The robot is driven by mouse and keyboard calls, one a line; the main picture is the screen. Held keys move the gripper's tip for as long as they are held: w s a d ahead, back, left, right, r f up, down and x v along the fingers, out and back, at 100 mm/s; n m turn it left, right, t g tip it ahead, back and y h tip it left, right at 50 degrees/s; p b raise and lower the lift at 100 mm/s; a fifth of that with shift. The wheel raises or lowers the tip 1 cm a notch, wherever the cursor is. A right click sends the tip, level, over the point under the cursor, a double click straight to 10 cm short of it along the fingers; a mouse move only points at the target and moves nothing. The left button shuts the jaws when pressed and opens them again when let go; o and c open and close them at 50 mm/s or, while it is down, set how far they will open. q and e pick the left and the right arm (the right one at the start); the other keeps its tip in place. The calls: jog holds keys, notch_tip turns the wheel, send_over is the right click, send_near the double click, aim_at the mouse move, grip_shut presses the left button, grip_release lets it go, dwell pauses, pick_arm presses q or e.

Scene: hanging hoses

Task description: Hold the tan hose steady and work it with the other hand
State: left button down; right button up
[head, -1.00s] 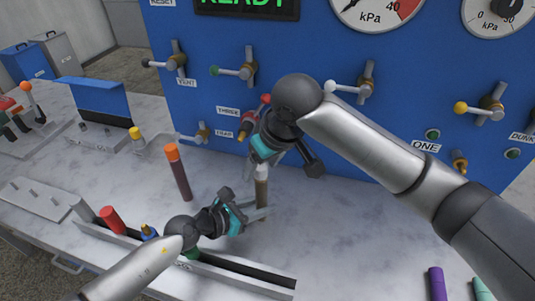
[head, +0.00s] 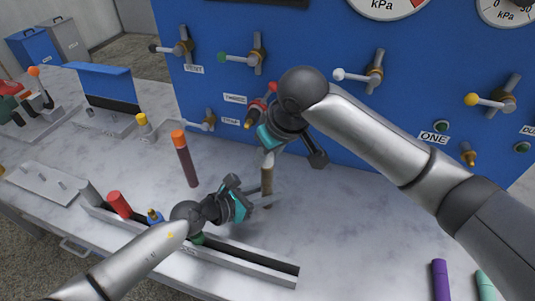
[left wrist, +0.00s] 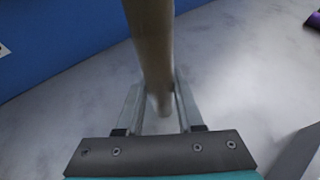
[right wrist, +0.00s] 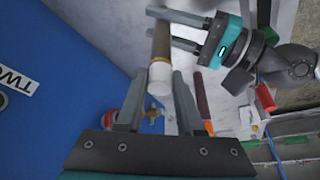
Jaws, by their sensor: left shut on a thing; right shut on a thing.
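The tan hose (head: 267,182) stands roughly upright above the grey bench, in front of the blue panel. My left gripper (head: 264,197) is shut on its lower part. My right gripper (head: 271,158) comes from above and is shut on its top end. In the left wrist view the tan hose (left wrist: 151,40) runs down between the left fingers (left wrist: 155,118). In the right wrist view the tan hose (right wrist: 160,46) has a pale end section (right wrist: 160,74) between the right fingers, and the left gripper (right wrist: 178,30) holds it farther along. The hose's lower end is hard to see.
A brown hose with an orange top (head: 186,158) stands left of my grippers. A long rack (head: 255,275) with red, blue and green pieces lies in front. Purple (head: 440,280) and teal (head: 485,287) pieces lie right. Valve handles (head: 355,76) stick out from the panel behind.

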grip_shut()
jog(key=o, duration=1)
grip_release()
jog(key=shift+r, duration=0.1)
jog(key=v, duration=1.2)
jog(key=shift+w+a+r+g+h, duration=0.25)
jog(key=shift+w+a+g+h, duration=0.5)
jog(key=shift+w+g, duration=0.25)
jog(key=shift+w+a+r+g+h, duration=0.2)
jog(key=shift+w+a+g+h, duration=0.5)
jog(key=shift+w+g, duration=0.25)
